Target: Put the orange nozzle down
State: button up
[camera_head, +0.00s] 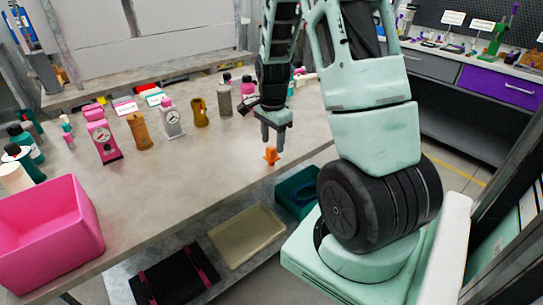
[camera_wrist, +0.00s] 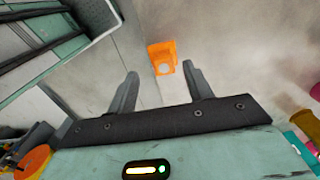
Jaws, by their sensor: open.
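The orange nozzle (camera_head: 271,156) stands on the grey table near its front edge, at the middle of the head view.
The table (camera_head: 205,175) is clear left of the nozzle. A pink bin (camera_head: 50,235) stands at the front left. Several bottles and gauges, including a pink one (camera_head: 102,140), stand farther back. Trays, one beige (camera_head: 247,236) and one teal (camera_head: 297,192), lie below the table edge.

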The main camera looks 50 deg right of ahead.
aim_at(271, 148)
jog(key=shift+w+f, duration=0.15)
jog(key=shift+f, duration=1.2)
jog(key=shift+w+f, duration=0.1)
jog(key=shift+f, duration=1.2)
jog(key=c, duration=0.9)
jog(key=shift+d+r, duration=0.1)
jog(key=shift+r, duration=0.05)
